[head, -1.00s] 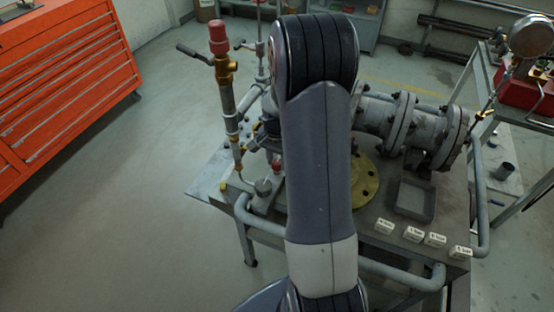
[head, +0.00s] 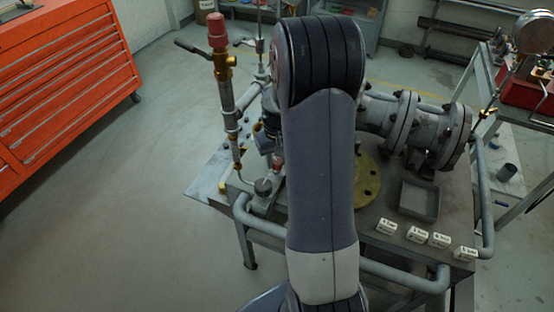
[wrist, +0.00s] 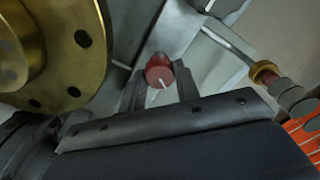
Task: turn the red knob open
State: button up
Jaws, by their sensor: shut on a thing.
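The red knob (wrist: 158,74) shows in the wrist view with a pale line on its face. My gripper (wrist: 160,78) is shut on it, one dark finger on each side. In the head view a small red spot, which looks like the knob (head: 277,164), shows just left of my arm, low by the bench top. My arm hides most of the gripper there; a dark part of it (head: 265,137) shows at the arm's left edge.
A brass-and-steel pipe with a red cap (head: 218,32) stands close to the left. A brass flange (head: 369,180) and a grey flanged pipe (head: 400,118) lie to the right. A shallow tray (head: 419,199) and several white labelled blocks (head: 417,235) sit on the bench.

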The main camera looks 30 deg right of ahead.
aim_at(277, 161)
jog(key=n, duration=0.7)
jog(key=shift+b, duration=0.35)
dwell(0.4)
jog(key=o, duration=1)
jog(key=shift+c, duration=0.2)
jog(key=shift+r, duration=0.1)
notch_tip(277, 161, up, 11)
jog(key=shift+f, duration=0.2)
notch_tip(277, 161, down, 11)
jog(key=shift+r, duration=0.1)
